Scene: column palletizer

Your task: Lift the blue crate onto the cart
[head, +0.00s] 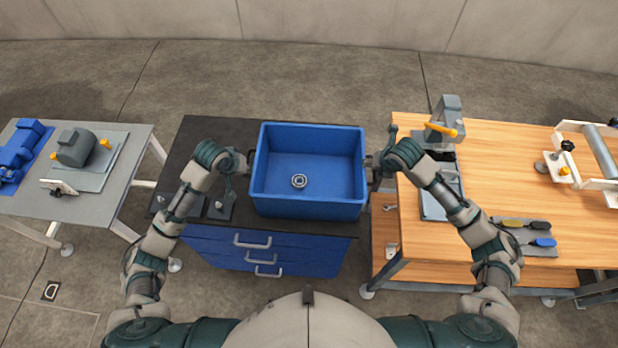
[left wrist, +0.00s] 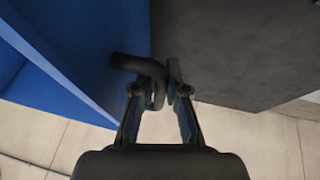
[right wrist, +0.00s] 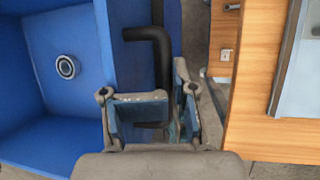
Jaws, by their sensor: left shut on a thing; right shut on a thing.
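The blue crate (head: 310,208) is upright over the black top of the blue drawer cart (head: 270,258); from above I cannot tell whether it rests there or hangs just above. A small metal ring (head: 299,181) lies inside it and also shows in the right wrist view (right wrist: 67,66). My left gripper (head: 243,164) is shut on the dark handle on the crate's left side, seen close up in the left wrist view (left wrist: 138,63). My right gripper (head: 374,165) is shut on the right-side dark handle, which shows in the right wrist view (right wrist: 150,34).
A wooden workbench (head: 510,190) stands close on the right, with a grey clamp-like device (head: 446,115) and screwdrivers (head: 535,241). A grey table (head: 100,205) on the left holds a motor (head: 76,148). Small parts lie on the cart top left of the crate.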

